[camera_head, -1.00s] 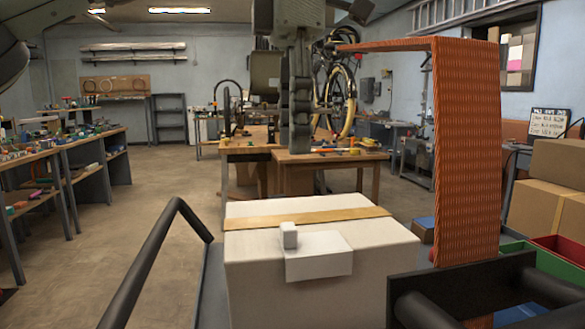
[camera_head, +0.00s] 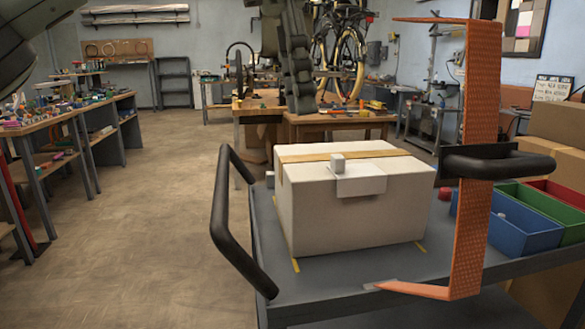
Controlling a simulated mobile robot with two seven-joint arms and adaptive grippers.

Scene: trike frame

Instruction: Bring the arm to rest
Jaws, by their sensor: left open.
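My left gripper (camera_head: 299,105) hangs at the top middle of the head view, in front of the far workbench. Its fingers point down and overlap in this side-on view. It is open, and nothing shows between its fingers. It is above and apart from the white box (camera_head: 345,220). A dark link of mine fills the top left corner. My right gripper is not in view.
The box stands on a grey cart top (camera_head: 330,285) with black handles (camera_head: 228,210). An orange C-shaped strip (camera_head: 478,110) rises at right, beside bins (camera_head: 520,222). Floor at left is clear.

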